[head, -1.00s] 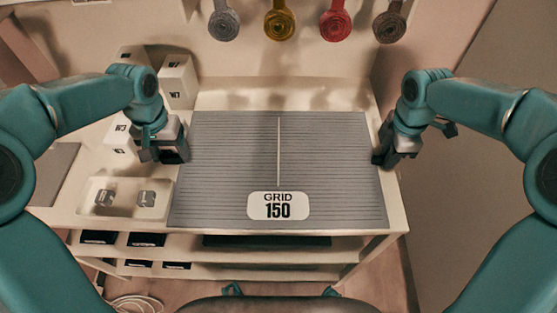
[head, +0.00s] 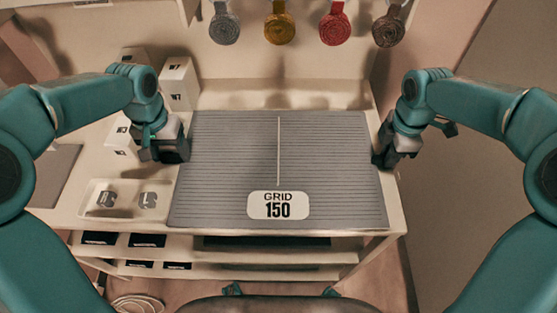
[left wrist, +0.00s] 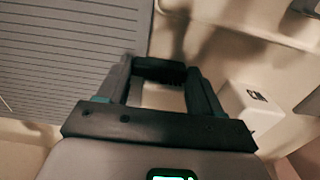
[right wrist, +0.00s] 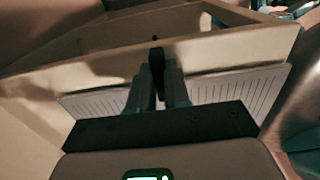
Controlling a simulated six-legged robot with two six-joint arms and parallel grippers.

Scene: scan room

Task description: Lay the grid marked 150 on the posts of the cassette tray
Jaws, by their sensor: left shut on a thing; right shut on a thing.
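The grid marked 150 (head: 230,170) is a flat grey ribbed panel with a pale centre line and a white "GRID 150" label at its near edge. It lies level over the white bench and also shows in the left wrist view (left wrist: 70,50) and right wrist view (right wrist: 220,88). My left gripper (head: 180,152) is shut at its left edge; my right gripper (head: 384,158) is shut at its right edge. It also shows in the right wrist view (right wrist: 156,95). I cannot make out the cassette tray or its posts; the grid covers that area.
A shallow white tray (head: 100,212) with two small dark-marked pieces stands left of the grid. White boxes (head: 178,82) stand behind my left gripper. Coloured rolls (head: 279,28) hang at the back. Shelves (head: 190,256) lie below the bench top.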

